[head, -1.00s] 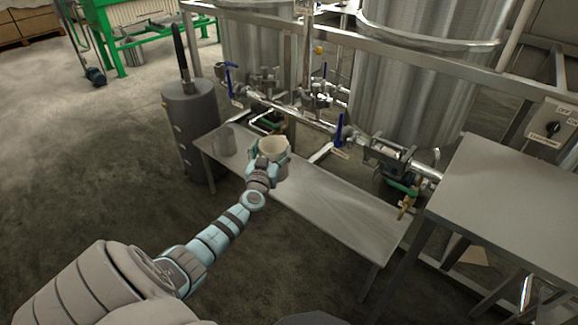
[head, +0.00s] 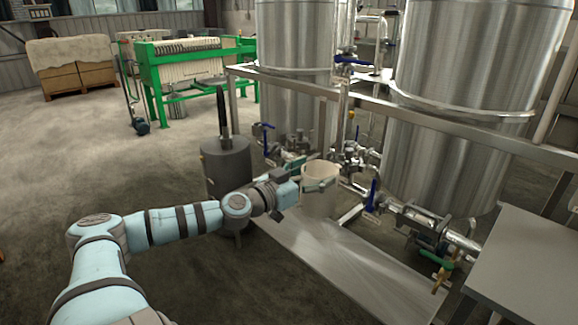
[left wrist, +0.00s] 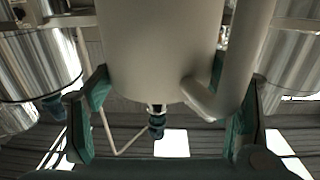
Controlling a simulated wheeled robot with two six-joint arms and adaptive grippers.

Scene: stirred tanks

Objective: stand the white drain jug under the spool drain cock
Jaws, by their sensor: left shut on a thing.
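The white drain jug (head: 320,172) is upright, its open rim facing up, above the left part of the low metal bench in the head view. My left gripper (head: 304,186) is shut on it from the left side. In the left wrist view the jug (left wrist: 160,45) fills the middle, with its handle at the right, between the two teal fingers of my gripper (left wrist: 165,108). A brass cock (head: 441,280) with a green lever hangs below the pipe at right, well apart from the jug. Whether it is the spool drain cock I cannot tell. My right gripper is not in view.
The low bench (head: 345,265) is bare from below the jug to the right. A dark grey cylinder (head: 226,168) stands left of it. Pipes with blue-levered valves (head: 373,195) run behind it under steel tanks (head: 450,120). A higher table (head: 525,255) stands at right.

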